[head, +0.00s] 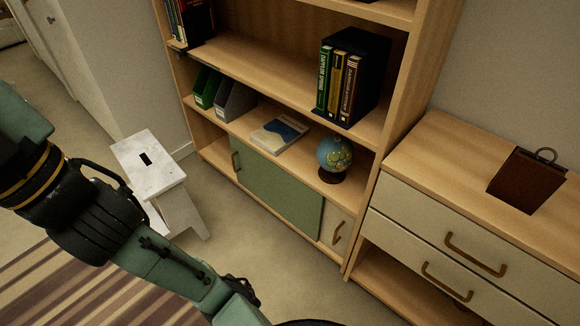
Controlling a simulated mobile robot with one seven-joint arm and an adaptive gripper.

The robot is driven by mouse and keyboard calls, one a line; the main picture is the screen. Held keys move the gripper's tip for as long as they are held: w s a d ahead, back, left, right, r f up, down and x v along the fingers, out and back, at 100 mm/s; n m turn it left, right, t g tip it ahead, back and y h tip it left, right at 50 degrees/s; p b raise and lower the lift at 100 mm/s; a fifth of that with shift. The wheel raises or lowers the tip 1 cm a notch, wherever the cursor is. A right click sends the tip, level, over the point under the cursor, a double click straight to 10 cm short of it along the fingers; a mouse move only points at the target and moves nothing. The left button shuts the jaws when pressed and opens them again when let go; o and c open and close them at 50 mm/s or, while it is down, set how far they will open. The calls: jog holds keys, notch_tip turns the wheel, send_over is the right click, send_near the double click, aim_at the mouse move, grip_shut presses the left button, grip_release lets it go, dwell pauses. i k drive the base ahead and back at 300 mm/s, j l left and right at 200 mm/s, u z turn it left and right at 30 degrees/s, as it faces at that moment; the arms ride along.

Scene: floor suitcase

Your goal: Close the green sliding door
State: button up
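The green sliding door (275,195) is in the low cupboard of the wooden bookshelf, in the middle of the head view. A brown upright handle (236,162) is near its left edge. To the left of the door a narrow strip of wood-coloured cupboard shows, seemingly an opening. To its right a cream panel (338,222) with a brown handle shows partly, overlapped by the green door. My green and black arm crosses the lower left, apart from the door. My gripper cannot be made out in this view.
A white stool (150,165) stands left of the bookshelf (390,110), near my arm. A globe (334,155) and a book (279,133) rest above the door. A drawer cabinet (460,160) stands at right. Bare carpet lies before the door; a striped rug is lower left.

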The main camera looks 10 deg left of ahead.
aim_at(296, 202)
jog(key=u, duration=0.5)
jog(key=i+j+u, duration=0.1)
jog(key=i+j, duration=0.65)
jog(key=i, duration=0.1)
